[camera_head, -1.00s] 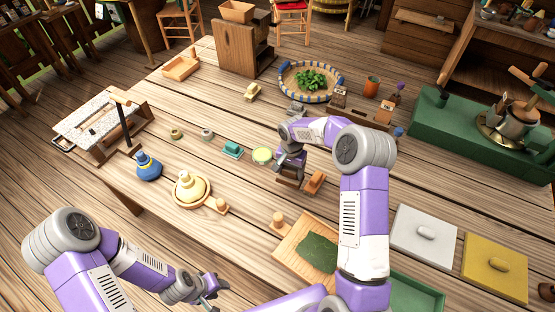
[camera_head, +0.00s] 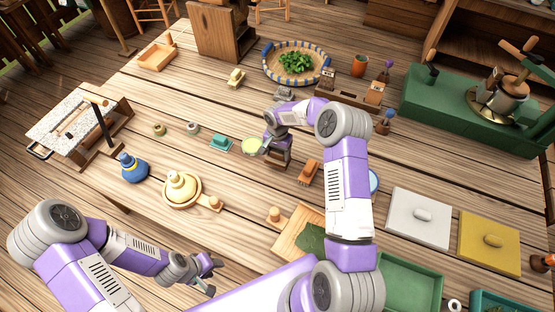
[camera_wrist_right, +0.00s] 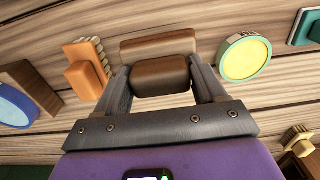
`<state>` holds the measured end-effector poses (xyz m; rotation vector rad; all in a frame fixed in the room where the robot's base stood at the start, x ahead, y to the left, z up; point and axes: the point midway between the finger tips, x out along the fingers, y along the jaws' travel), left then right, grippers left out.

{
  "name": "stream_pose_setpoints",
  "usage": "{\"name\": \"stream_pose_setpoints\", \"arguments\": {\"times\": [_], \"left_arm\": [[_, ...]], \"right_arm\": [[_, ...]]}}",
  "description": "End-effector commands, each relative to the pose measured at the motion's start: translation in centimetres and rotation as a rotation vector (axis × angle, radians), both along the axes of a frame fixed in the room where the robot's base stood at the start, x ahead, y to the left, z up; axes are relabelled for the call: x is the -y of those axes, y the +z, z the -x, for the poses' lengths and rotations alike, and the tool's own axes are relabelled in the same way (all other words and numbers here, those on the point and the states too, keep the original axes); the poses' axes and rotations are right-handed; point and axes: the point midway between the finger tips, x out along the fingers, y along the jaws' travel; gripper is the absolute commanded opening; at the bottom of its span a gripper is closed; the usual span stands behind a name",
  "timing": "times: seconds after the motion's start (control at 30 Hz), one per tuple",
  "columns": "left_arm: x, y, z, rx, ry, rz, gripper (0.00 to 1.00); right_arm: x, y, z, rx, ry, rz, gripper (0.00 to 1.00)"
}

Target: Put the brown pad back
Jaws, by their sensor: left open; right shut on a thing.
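The brown pad (camera_wrist_right: 160,76) shows in the right wrist view between the fingers of my right gripper (camera_wrist_right: 163,88), which is shut on its rounded brown grip. Its wider brown base (camera_wrist_right: 158,45) lies beyond the fingertips, close over the table planks; I cannot tell whether it touches them. In the head view my right gripper (camera_head: 277,153) is low over the middle of the table, and the arm hides much of the pad. My left gripper (camera_head: 207,271) is open and empty near the table's front edge.
A blue-and-white basket (camera_head: 298,62) stands behind. White (camera_head: 418,218) and yellow (camera_head: 490,243) lidded slabs lie at right.

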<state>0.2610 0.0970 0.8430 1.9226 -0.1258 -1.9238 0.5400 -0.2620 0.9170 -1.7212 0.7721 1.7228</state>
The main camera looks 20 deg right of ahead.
Motion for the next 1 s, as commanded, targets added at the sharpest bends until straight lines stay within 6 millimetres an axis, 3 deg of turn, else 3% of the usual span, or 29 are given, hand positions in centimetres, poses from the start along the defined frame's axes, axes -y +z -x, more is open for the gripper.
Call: {"name": "stream_pose_setpoints", "arguments": {"times": [0.33,0.87,0.9,1.0], "left_arm": [[0.0,-0.1,0.0,0.0,0.0,0.0,0.43],[0.0,-1.0,0.0,0.0,0.0,0.0,0.43],[0.0,-0.9,0.0,0.0,0.0,0.0,0.43],[0.0,-0.8,0.0,0.0,0.0,0.0,0.43]], "right_arm": [[0.0,-4.5,0.0,0.0,0.0,0.0,0.0],[-0.1,-5.3,-0.1,0.002,0.0,-0.001,0.0],[-0.1,-5.2,0.0,0.001,0.0,-0.001,0.76],[-0.1,-5.1,0.0,0.001,0.0,-0.001,0.91]]}}
